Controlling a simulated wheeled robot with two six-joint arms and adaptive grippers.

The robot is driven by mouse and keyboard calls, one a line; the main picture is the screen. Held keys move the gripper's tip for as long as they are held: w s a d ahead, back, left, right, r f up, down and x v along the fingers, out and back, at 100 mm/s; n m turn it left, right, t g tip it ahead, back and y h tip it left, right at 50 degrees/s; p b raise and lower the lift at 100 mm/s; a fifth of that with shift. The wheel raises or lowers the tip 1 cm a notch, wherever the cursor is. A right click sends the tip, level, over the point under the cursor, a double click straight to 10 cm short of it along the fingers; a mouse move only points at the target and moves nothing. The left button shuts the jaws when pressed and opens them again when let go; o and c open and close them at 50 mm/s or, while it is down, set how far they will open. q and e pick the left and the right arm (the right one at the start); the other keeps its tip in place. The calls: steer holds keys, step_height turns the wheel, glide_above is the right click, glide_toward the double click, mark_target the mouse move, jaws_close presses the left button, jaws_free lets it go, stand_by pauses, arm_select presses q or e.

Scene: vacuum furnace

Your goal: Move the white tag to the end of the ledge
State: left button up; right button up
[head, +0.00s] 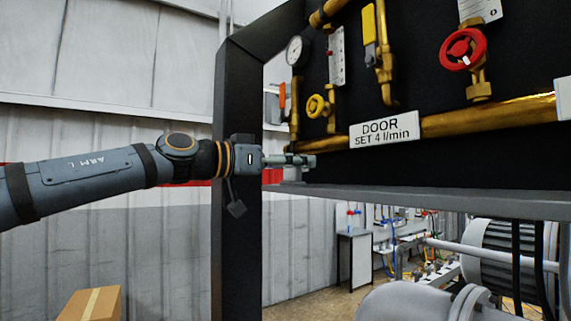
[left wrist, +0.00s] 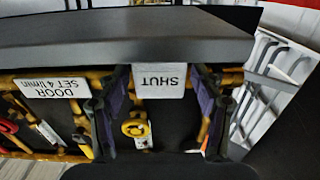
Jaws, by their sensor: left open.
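A small white tag (left wrist: 158,84) marked SHUT shows upside down in the left wrist view, at the near edge of the dark grey ledge (left wrist: 120,38). In the head view the ledge (head: 430,200) runs under the black panel, its left end close to my left gripper (head: 303,161). That gripper points right, just above this end of the ledge. Its open fingers (left wrist: 160,76) stand on either side of the tag in the left wrist view, with a gap visible on each side. In the head view the tag is mostly hidden at the gripper. My right gripper is out of view.
The panel carries a DOOR SET 4 l/min plate (head: 385,129), a brass pipe (head: 490,117), a gauge (head: 297,50), a yellow knob (head: 318,106) and a red handwheel (head: 462,49). A black post (head: 237,260) stands beside the gripper. The ledge right of the gripper looks clear.

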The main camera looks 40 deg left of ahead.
arm_select(q)
steer(key=b+v, duration=0.2)
steer(key=f+b+v, duration=0.1)
steer(key=b+v, duration=0.1)
steer(key=b, duration=0.1)
steer(key=shift+s+d, duration=0.15)
steer(key=shift+s, duration=0.05)
steer(key=r+b+v, duration=0.1)
steer(key=b+v, duration=0.2)
steer(key=v, duration=0.4)
steer(key=shift+s, duration=0.3)
steer(key=shift+a, duration=0.2)
